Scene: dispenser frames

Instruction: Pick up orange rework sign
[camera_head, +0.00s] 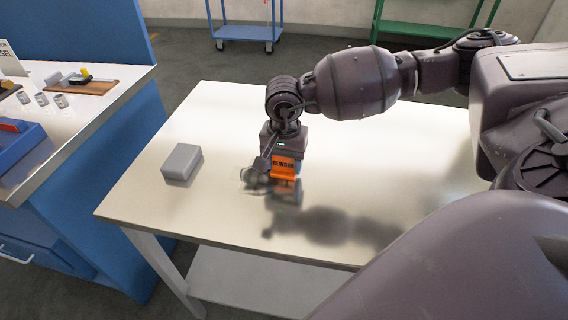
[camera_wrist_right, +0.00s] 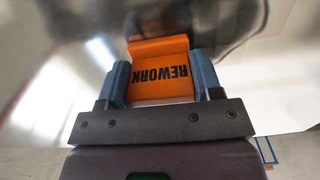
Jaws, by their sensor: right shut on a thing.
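The orange rework sign (camera_head: 285,166) is at the middle-left of the white table, under my right gripper (camera_head: 278,172). In the right wrist view, the sign (camera_wrist_right: 161,72) shows its black "REWORK" lettering upside down. The blue fingers of my right gripper (camera_wrist_right: 164,82) press on its left and right sides, so the gripper is shut on it. In the head view, the gripper covers part of the sign, and I cannot tell whether its base touches the table. My left gripper is not in view.
A grey box (camera_head: 182,163) sits on the white table (camera_head: 225,115), left of the sign. A blue bench (camera_head: 115,98) with small parts stands at the left. A blue cart (camera_head: 245,32) and a green rack (camera_head: 420,28) are behind. The table's front and right are clear.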

